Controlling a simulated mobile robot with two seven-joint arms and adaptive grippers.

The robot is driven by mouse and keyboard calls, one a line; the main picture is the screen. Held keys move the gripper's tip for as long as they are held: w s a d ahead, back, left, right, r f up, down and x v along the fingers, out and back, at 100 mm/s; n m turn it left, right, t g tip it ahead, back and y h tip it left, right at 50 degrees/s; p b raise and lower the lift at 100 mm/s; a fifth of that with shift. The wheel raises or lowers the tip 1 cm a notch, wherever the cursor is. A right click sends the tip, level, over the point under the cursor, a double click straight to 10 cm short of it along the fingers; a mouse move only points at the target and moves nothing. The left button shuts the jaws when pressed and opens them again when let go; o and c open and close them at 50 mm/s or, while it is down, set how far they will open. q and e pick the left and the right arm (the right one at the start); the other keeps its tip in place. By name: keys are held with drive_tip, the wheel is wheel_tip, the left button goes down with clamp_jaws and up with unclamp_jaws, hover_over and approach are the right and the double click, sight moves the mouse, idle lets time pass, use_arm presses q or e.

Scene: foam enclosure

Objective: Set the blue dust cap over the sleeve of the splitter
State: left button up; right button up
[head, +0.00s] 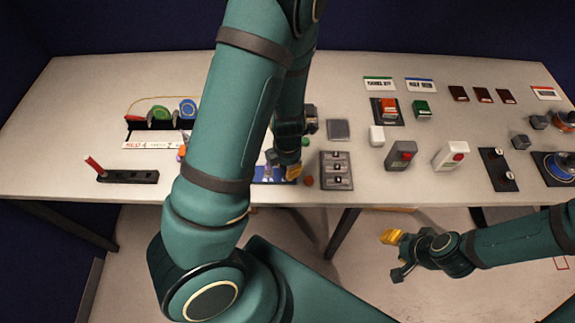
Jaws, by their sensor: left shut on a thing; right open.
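My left gripper (283,170) is low over the near edge of the table, just above a blue plate (262,178). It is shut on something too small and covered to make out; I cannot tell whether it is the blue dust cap. My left arm hides much of the middle left. A black holder with a white label (150,143) carries a green disc (159,114) and a blue disc (188,108). I cannot tell which part is the splitter or its sleeve. My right gripper (391,256) is open and empty, off the table's front edge.
A black strip (128,177) with a tilted red peg stands at the left. A grey switch panel (336,170) is close right of my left gripper. Boxes with red buttons (401,155) and black-based fixtures (497,168) fill the right.

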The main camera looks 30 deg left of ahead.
use_arm(q)
drive_tip(key=shift+f+b, duration=0.35)
drive_tip(key=shift+f, duration=0.15)
drive_tip(key=o, duration=0.7)
drive_tip(key=shift+o, duration=0.2)
drive_tip(key=shift+r, duration=0.15)
wheel_tip(320, 180, up, 12)
idle(0.8)
